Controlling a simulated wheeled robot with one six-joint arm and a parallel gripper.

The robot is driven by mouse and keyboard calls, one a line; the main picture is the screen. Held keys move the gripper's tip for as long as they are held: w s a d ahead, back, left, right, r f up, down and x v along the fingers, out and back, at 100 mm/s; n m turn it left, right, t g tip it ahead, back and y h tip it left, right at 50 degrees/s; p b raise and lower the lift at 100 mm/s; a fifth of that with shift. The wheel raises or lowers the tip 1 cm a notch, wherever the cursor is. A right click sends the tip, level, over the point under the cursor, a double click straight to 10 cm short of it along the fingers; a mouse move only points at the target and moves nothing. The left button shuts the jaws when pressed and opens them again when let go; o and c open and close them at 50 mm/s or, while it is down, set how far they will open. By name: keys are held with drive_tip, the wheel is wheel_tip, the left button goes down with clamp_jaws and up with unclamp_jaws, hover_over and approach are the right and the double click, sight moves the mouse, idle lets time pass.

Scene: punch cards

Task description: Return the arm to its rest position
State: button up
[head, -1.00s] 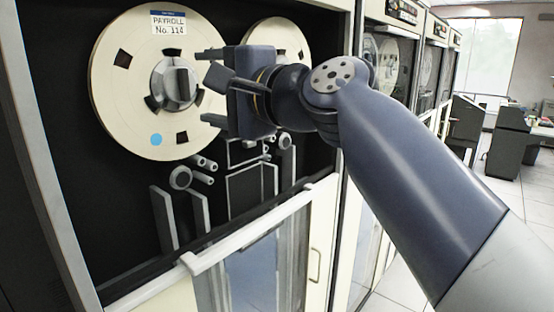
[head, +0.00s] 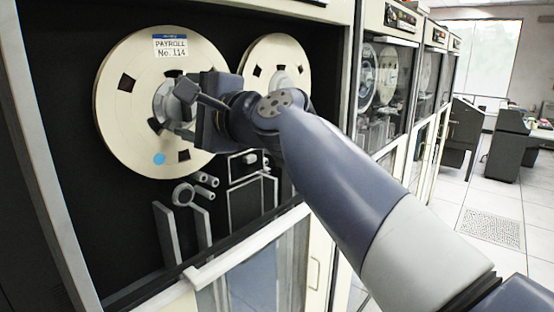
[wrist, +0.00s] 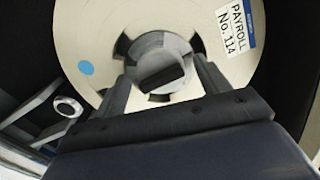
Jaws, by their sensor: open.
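My gripper (head: 178,112) is open in front of the hub of the large cream tape reel (head: 122,105) labelled PAYROLL No. 114. In the wrist view my gripper's two dark fingers (wrist: 160,70) stand apart, with the reel's grey hub (wrist: 148,50) showing between them. I cannot tell whether the fingers touch the hub. The reel has a blue dot (head: 159,159) at its lower part and sits in the dark tape cabinet. My arm reaches in from the lower right and covers part of the second reel (head: 262,48).
Below the reels are rollers, guide posts (head: 166,233) and a white door edge (head: 210,268). The cabinet frame (head: 343,60) and more tape cabinets (head: 385,95) stand to the right. Open tiled floor (head: 478,190) lies farther right, with dark desks behind.

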drive_tip(key=m+p, duration=0.3)
drive_tip(key=m, duration=0.2)
drive_tip(key=m+p, duration=0.3)
drive_tip(key=m, duration=0.2)
drive_tip(key=m+p, duration=0.3)
drive_tip(key=m, duration=0.2)
drive_tip(key=shift+d+r+m, duration=0.2)
drive_tip(key=shift+d+m, duration=0.2)
